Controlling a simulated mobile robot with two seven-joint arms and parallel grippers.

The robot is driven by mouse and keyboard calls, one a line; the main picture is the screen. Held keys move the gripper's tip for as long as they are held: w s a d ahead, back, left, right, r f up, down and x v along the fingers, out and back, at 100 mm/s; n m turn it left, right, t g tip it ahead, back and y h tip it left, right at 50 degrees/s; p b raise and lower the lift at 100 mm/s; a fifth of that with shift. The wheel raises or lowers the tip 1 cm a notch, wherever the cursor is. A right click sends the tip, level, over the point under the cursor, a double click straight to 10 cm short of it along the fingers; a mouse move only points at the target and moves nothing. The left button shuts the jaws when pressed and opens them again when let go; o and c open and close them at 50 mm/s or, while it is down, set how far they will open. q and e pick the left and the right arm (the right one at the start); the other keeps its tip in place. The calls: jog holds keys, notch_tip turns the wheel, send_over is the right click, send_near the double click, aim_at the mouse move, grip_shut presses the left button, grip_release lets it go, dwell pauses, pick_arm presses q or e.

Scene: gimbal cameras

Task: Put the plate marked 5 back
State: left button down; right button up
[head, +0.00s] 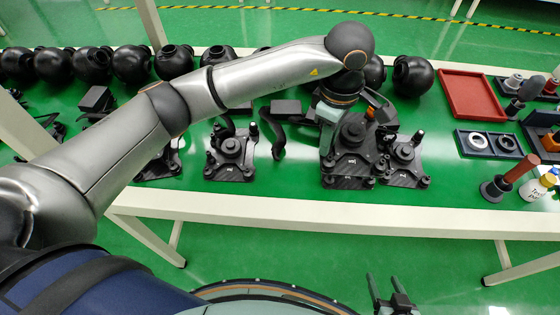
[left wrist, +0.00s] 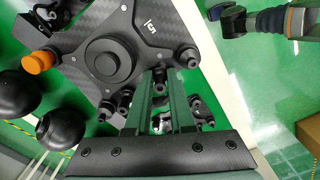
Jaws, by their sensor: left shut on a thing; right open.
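The black plate marked 5 (left wrist: 130,45) fills the upper left of the left wrist view, with a round hub, small posts and an orange knob. My left gripper (left wrist: 172,84) is shut on a small post at its edge. In the head view the plate (head: 352,143) appears over another black plate (head: 345,182) at the bench's front; I cannot tell whether they touch. My left gripper (head: 327,140) is at its left side, partly hidden by the wrist. My right gripper (head: 392,298) is open and empty, low in front of the bench.
Similar black plates stand left (head: 230,155) and right (head: 405,160) of the held one. Round black housings (head: 412,76) line the back of the green-topped bench. A red tray (head: 471,96), a dark box with rings (head: 488,143) and a brown-handled tool (head: 508,178) are at right.

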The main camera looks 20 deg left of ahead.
pick_arm(q)
jog(key=s+a+f+p, duration=0.1)
jog(key=a+f+p, duration=0.15)
jog(key=a, duration=0.55)
send_over(268, 172)
jog(key=f, duration=0.3)
jog(key=d+f, duration=0.1)
jog(key=f, duration=0.1)
jog(key=shift+w+f, duration=0.15)
jog(key=shift+f, duration=0.2)
jog(key=shift+a+f, duration=0.2)
jog(key=f, duration=0.3)
jog(key=shift+a+f+p, duration=0.35)
jog(key=shift+f, duration=0.25)
jog(key=shift+f+b, duration=0.25)
jog(key=shift+b, duration=0.2)
jog(key=c, duration=0.8)
grip_release()
